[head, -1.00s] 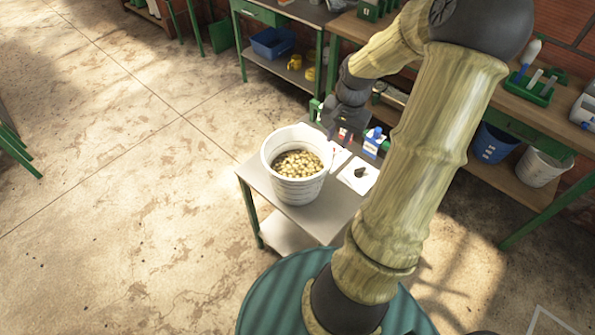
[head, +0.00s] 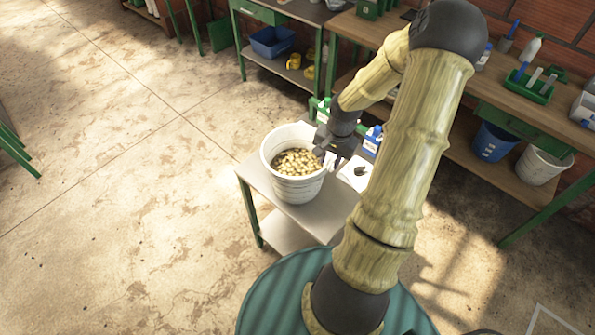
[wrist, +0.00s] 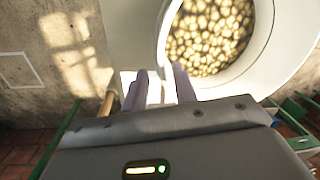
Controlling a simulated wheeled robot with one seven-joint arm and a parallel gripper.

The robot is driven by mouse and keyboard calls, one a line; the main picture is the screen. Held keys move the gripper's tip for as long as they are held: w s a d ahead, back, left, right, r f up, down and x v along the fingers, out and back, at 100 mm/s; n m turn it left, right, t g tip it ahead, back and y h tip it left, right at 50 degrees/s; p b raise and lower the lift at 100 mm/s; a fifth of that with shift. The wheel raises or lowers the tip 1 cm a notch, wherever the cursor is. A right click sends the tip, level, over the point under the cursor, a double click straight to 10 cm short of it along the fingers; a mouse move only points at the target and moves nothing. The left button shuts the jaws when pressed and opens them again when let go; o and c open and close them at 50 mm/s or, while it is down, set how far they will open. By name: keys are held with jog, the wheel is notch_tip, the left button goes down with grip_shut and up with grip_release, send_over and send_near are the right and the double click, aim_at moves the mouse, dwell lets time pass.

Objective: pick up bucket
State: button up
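A white bucket (head: 297,188) stands upright on a small grey-topped table, part-filled with pale yellowish pieces. My gripper (head: 323,152) is at the bucket's right rim, pointing down toward it. In the wrist view the bucket's rim (wrist: 262,50) and contents fill the upper right. My two purple-grey fingers (wrist: 161,88) show there with a gap between them, the right finger overlapping the rim. I cannot tell whether the rim lies between the fingers or whether they touch it.
The small table (head: 252,178) also holds a blue-and-white box (head: 372,141) and a white card with a dark item, close behind my gripper. Workbenches (head: 510,105) line the wall. A blue bin (head: 495,143) and another white bucket (head: 543,165) sit on a lower shelf. Floor at left is clear.

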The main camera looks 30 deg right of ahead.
aim_at(324, 171)
jog(key=shift+f, duration=0.7)
jog(key=shift+w+f, duration=0.1)
jog(key=shift+w, duration=0.05)
jog(key=shift+w+a+f, duration=0.1)
jog(key=shift+w+f, duration=0.1)
jog(key=shift+f, duration=0.6)
jog(key=shift+w+f, duration=0.25)
jog(key=shift+f, duration=0.55)
jog(key=shift+w+a+f, duration=0.1)
jog(key=shift+w+f, duration=0.1)
jog(key=shift+f, duration=0.6)
jog(key=shift+s, duration=0.1)
grip_shut()
jog(key=shift+d, duration=0.1)
